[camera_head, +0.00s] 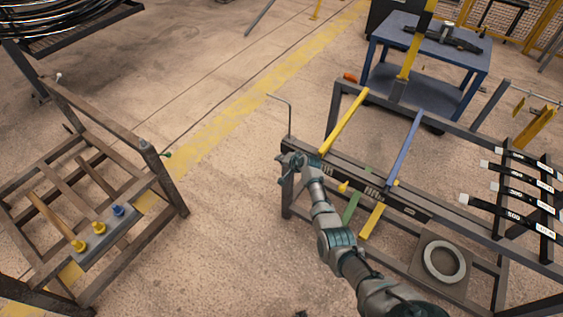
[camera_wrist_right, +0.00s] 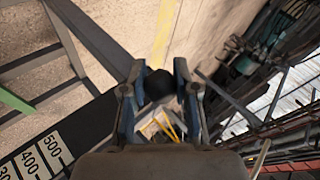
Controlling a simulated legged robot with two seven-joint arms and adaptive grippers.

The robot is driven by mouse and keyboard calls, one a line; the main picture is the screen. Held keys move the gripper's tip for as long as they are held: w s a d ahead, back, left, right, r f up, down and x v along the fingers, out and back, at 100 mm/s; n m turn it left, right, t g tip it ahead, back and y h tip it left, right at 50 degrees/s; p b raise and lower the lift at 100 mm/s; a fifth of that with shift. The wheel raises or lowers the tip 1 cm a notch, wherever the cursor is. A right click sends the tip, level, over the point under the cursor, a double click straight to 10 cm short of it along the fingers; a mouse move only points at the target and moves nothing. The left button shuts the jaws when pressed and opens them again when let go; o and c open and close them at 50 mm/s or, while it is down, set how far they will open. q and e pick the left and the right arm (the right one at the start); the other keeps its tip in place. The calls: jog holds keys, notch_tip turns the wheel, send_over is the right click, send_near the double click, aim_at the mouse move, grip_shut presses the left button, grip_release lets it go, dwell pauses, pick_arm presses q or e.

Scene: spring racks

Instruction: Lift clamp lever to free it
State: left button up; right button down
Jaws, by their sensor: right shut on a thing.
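My right gripper (camera_head: 287,157) is at the left end of the dark rack rail (camera_head: 413,207), and its arm comes up from the bottom. In the right wrist view, the two fingers of the gripper (camera_wrist_right: 159,88) are on either side of a round black knob, which looks like the end of the clamp lever (camera_wrist_right: 158,83). The gripper is shut on it. In the head view the gripper hides the lever, so its angle cannot be told. My left gripper is not in view.
A thin bent rod (camera_head: 290,115) rises just behind my right gripper. A yellow bar (camera_head: 345,120) and a blue bar (camera_head: 405,147) stick out from the rack. A rack with colored knobs (camera_head: 110,235) stands at left, a blue table (camera_head: 425,75) at back. Floor between the racks is clear.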

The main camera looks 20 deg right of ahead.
jog(key=c, duration=0.9)
grip_release()
jog(key=shift+w+d+r, duration=0.3)
jog(key=shift+r, duration=0.15)
jog(key=shift+o, duration=0.2)
jog(key=shift+s+f, duration=0.1)
jog(key=shift+f, duration=0.15)
jog(key=shift+s, duration=0.1)
jog(key=v, duration=1.1)
jog(key=shift+s+r, duration=0.2)
jog(key=shift+s, duration=0.15)
jog(key=shift+d, duration=0.1)
